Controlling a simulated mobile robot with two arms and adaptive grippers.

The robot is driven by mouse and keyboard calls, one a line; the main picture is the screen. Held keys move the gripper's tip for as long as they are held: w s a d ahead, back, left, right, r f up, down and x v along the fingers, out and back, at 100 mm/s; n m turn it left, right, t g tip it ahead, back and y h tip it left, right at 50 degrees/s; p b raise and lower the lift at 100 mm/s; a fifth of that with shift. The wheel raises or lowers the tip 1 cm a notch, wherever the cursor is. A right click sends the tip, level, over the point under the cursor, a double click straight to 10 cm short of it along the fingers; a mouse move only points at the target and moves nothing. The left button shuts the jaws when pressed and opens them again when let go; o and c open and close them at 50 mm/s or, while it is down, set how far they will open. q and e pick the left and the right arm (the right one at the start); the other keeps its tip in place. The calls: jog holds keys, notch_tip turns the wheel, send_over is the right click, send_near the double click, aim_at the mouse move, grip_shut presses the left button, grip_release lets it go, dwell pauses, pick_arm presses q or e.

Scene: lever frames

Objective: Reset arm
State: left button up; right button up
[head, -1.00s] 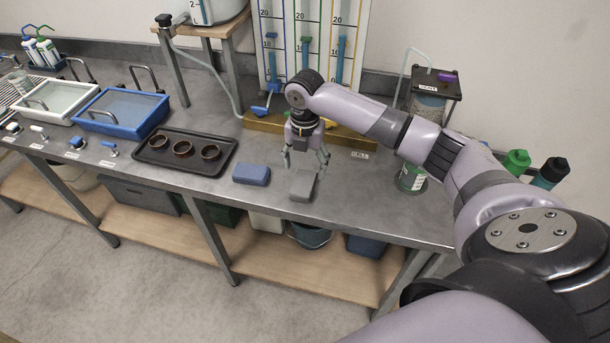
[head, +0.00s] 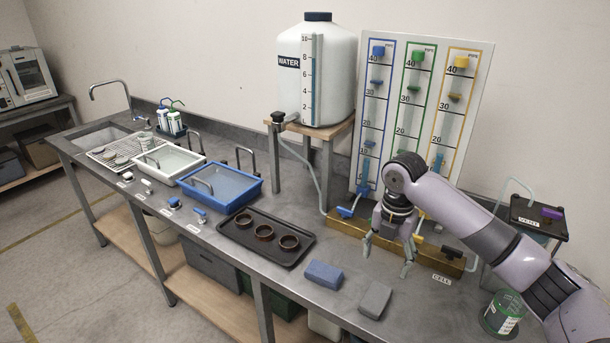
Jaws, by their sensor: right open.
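My right gripper (head: 387,261) is open, with its fingers pointing down and nothing between them. It is above the bench, in front of the board of gauge tubes and behind the two blocks. The blue block (head: 324,274) and the grey block (head: 375,299) lie on the bench near its front edge, apart from the gripper. My right arm comes in from the lower right. My left gripper is not in the head view.
A dark tray (head: 266,261) with three brown rings lies left of the blocks. A water tank (head: 317,75) stands on a wooden stand. The gauge board (head: 420,110) is behind the arm.

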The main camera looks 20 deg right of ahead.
jog(key=s+a+f+m+t+y, duration=0.2)
jog(key=s+a+f+m, duration=0.7)
jog(key=s+a+f, duration=0.55)
jog(key=s+d+m+t+h, duration=0.2)
jog(key=s+m, duration=1.1)
jog(key=m, duration=0.2)
notch_tip(320, 180, down, 26)
jog(key=g, duration=0.2)
jog(key=s+d+f+g, duration=0.1)
jog(key=s+d+f, duration=0.1)
jog(key=s+f, duration=1.4)
jog(key=shift+s+d+f+b, duration=0.15)
jog(key=shift+s+f+b, duration=0.15)
jog(key=shift+s+f, duration=0.05)
